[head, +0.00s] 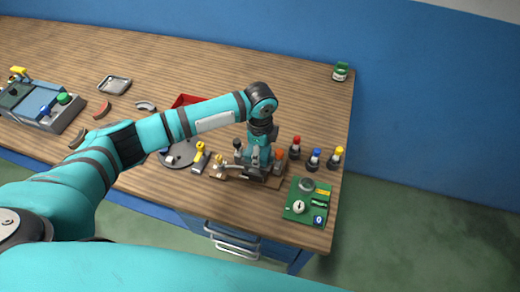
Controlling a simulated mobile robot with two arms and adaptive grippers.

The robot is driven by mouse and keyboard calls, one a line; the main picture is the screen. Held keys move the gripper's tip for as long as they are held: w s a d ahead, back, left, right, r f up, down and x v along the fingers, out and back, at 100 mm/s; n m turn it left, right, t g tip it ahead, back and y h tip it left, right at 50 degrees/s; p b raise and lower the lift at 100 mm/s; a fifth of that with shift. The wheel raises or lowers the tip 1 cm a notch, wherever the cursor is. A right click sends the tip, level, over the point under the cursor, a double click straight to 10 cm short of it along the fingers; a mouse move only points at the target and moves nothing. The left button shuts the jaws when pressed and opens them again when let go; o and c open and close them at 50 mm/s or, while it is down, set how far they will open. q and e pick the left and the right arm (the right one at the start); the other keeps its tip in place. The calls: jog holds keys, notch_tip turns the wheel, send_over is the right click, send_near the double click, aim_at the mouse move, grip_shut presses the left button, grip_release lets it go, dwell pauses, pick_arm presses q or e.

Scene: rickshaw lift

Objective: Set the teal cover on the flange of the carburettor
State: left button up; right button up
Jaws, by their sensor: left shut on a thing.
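My left arm reaches in from the left, and its left gripper (259,150) points down over the carburettor (252,170) on a brown board. The gripper is shut on a small teal piece, which I take for the teal cover (241,153). The cover is mostly hidden by the fingers. It is low over the carburettor; I cannot tell whether it touches the flange, which is hidden too. My right gripper is not in view.
Red, blue and yellow-capped bottles (314,158) stand right of the carburettor. A green board (307,201) with a dial lies near the front right corner. A grey round plate (181,154) and red tray (185,100) lie left. A jar (340,71) stands at the back corner.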

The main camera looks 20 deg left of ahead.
pick_arm(q)
jog(key=shift+f+p, duration=0.1)
jog(key=shift+p, duration=0.2)
dwell(0.5)
jog(key=o, duration=1.8)
jog(key=shift+c, duration=0.2)
notch_tip(320, 180, up, 5)
jog(key=p, duration=0.5)
jog(key=shift+r+p, duration=0.9)
jog(key=shift+r, duration=0.1)
jog(key=shift+s+f, duration=0.1)
